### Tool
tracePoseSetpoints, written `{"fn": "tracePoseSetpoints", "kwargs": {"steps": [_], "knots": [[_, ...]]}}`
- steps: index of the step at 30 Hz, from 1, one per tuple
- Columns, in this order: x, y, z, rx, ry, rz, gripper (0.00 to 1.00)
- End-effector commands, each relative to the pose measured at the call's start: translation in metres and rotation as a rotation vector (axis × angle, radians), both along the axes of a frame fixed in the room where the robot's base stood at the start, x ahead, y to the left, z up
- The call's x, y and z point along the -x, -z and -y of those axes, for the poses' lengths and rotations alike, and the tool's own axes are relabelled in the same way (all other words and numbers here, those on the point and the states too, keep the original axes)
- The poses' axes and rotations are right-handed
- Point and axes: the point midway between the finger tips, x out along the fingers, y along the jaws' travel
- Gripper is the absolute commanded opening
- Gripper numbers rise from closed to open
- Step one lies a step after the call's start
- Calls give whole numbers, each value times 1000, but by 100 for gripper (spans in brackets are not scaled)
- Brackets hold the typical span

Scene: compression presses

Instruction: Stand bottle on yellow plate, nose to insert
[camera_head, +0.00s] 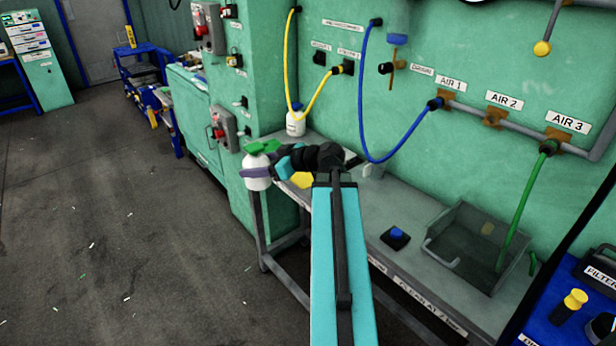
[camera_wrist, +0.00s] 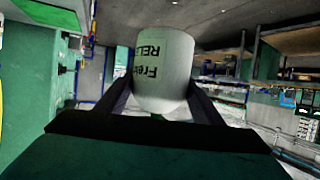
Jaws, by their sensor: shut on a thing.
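A white bottle (camera_head: 258,183) is held by my gripper (camera_head: 256,173), off the left end of the grey bench and out over the floor side. In the wrist view the bottle (camera_wrist: 164,65) fills the space between the two fingers (camera_wrist: 160,98), and its black lettering shows upside down. Green shows above the bottle in the head view; I cannot tell whether it is the bottle's top or part of my gripper. The yellow plate (camera_head: 302,180) lies on the bench's left end, right of the bottle and partly hidden by my arm. I cannot make out an insert.
A second white bottle (camera_head: 296,124) stands at the back of the bench by the green wall, near a yellow hose. A blue hose (camera_head: 364,100) hangs above the bench. A blue button box (camera_head: 395,238) and a grey tray (camera_head: 448,216) are further right.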

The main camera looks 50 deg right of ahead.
Motion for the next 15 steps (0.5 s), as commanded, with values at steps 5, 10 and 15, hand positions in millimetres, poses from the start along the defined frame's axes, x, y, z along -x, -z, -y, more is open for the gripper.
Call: {"fn": "tracePoseSetpoints", "kwargs": {"steps": [5, 10, 15], "knots": [[12, -6, 11, 0, -15, 2, 23], [13, -6, 12, -1, -18, 2, 23], [13, -6, 11, 0, -18, 1, 23]]}}
